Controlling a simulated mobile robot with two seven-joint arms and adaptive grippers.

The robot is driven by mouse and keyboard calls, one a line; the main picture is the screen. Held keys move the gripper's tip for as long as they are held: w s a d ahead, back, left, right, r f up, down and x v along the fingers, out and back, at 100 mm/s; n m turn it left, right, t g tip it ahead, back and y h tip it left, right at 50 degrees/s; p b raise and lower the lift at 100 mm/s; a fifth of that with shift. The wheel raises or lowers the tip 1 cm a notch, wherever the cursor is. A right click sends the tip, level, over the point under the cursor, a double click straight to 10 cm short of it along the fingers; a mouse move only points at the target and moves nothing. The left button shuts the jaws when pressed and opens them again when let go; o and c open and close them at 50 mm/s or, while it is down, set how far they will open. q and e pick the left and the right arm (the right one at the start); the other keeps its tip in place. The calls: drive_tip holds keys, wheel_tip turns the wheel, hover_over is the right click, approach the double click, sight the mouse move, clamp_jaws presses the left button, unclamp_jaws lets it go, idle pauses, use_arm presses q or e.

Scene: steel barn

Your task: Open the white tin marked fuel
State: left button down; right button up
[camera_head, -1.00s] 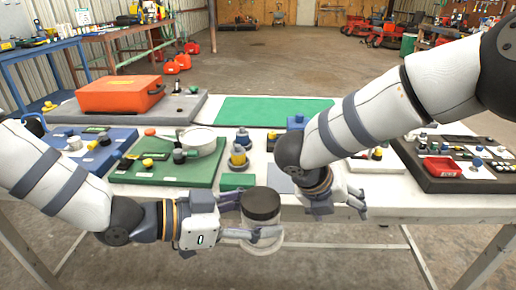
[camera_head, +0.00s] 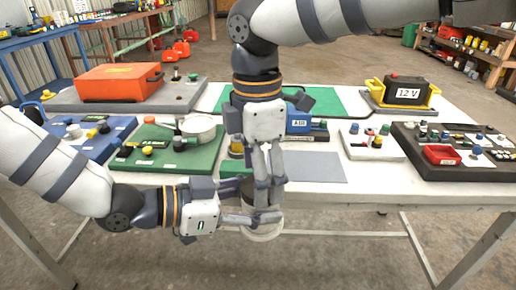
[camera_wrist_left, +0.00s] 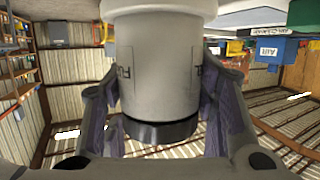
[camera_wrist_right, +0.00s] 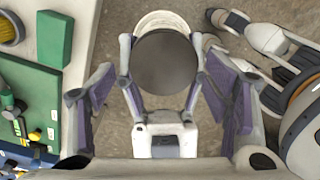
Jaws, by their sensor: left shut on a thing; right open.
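The white tin (camera_head: 263,235) is held upright in front of the table's edge. My left gripper (camera_head: 262,219) is shut on its body. The left wrist view shows the white body (camera_wrist_left: 155,60) and the black lid (camera_wrist_left: 160,131), with only part of the lettering. My right gripper (camera_head: 263,200) points down over the tin, open. In the right wrist view the round dark lid (camera_wrist_right: 166,63) lies between its spread fingers.
The white table (camera_head: 400,188) carries a green board (camera_head: 200,165), an orange case (camera_head: 120,83), a black board with a red tray (camera_head: 442,155) and a battery (camera_head: 405,90) in a yellow holder. A grey mat (camera_head: 315,168) lies bare near the front edge.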

drive_tip(key=shift+f, duration=0.4)
drive_tip(key=c, duration=1.2)
drive_tip(key=o, duration=1.3)
wheel_tip(320, 180, up, 4)
drive_tip(key=shift+f, duration=0.1)
drive_tip(key=r, duration=0.3)
drive_tip(key=shift+s+d+r, duration=0.1)
drive_tip(key=shift+d+r, duration=0.1)
drive_tip(key=shift+r, duration=0.2)
drive_tip(key=shift+c, duration=0.5)
wheel_tip(320, 180, down, 8)
drive_tip(key=shift+r, duration=0.1)
